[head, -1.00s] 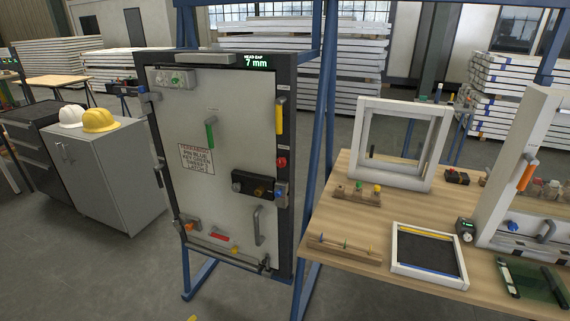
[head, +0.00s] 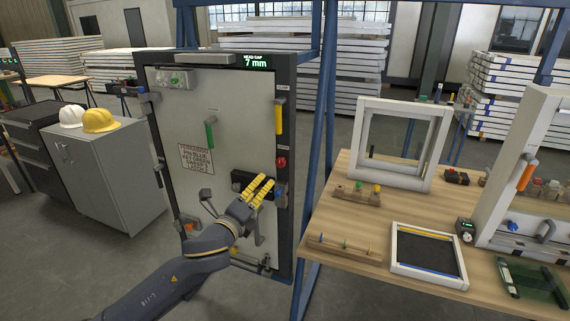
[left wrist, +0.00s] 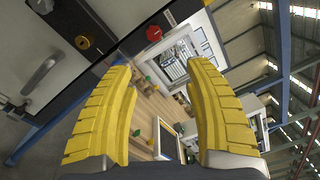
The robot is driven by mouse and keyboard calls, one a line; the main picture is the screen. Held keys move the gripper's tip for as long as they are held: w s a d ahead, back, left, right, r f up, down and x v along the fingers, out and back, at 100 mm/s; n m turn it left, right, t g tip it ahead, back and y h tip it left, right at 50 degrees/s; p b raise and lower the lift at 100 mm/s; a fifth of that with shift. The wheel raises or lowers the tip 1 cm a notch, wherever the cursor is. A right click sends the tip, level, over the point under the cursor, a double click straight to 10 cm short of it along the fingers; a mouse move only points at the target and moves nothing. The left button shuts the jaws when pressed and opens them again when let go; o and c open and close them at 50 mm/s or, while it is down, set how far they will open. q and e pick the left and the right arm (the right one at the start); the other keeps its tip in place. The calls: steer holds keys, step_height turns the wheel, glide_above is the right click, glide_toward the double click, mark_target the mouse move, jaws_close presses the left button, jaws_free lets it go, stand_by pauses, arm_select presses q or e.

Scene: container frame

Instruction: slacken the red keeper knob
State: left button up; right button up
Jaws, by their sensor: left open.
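The red keeper knob (head: 281,162) sits on the dark right-hand frame of the upright panel, above the black latch box (head: 238,186). It also shows in the left wrist view (left wrist: 154,33), beyond the fingertips at the top. My left gripper (head: 267,182) is in front of the latch box, below and slightly left of the red knob. Its yellow fingers are spread apart with nothing between them; in the left wrist view the gripper (left wrist: 160,62) is also empty. The fingers partly cover the latch box and its brass knob (left wrist: 82,42). My right gripper is not in view.
A green handle (head: 210,134) and a yellow handle (head: 279,116) stick out from the panel. A grey pull handle (left wrist: 40,75) lies below the latch. A blue post (head: 322,130) stands right of the panel, beside a wooden bench (head: 310,262) with frames.

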mark_target(280, 164)
arm_select(q)
steer(key=shift+m+y, duration=0.3)
steer(key=shift+m, duration=0.1)
steer(key=x, duration=1.7)
steer(key=shift+w+a+f, duration=0.2)
steer(key=shift+w+a, duration=0.05)
steer(key=shift+w, duration=0.2)
steer(key=shift+o, duration=0.2)
jaws_close()
